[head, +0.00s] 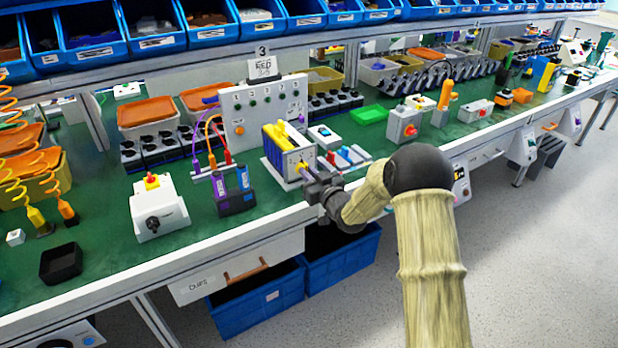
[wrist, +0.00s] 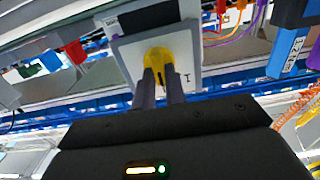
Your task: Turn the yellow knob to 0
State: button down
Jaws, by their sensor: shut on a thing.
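The yellow knob (wrist: 157,57) sits on a pale square plate (wrist: 128,62) in the wrist view. A dark mark shows on the knob's face, and a dark character like an I or 1 is on the plate to its right. No 0 can be made out. My gripper (wrist: 161,82) is shut on the knob, one finger on each side. In the head view my gripper (head: 306,174) is at the front face of the switch box (head: 277,165), near the bench's front edge. The knob is small there and partly hidden by my gripper.
A small rack with red and blue pieces (head: 345,155) is close on the right. A numbered panel (head: 265,112) stands behind. Floor at right is clear.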

jog(key=shift+f, duration=0.1)
jog(key=c, duration=1.4)
grip_release()
jog(key=shift+c, duration=0.2)
jog(key=shift+s, duration=0.1)
jog(key=v, duration=1.7)
jog(key=shift+d, duration=0.2)
jog(key=shift+s, duration=0.1)
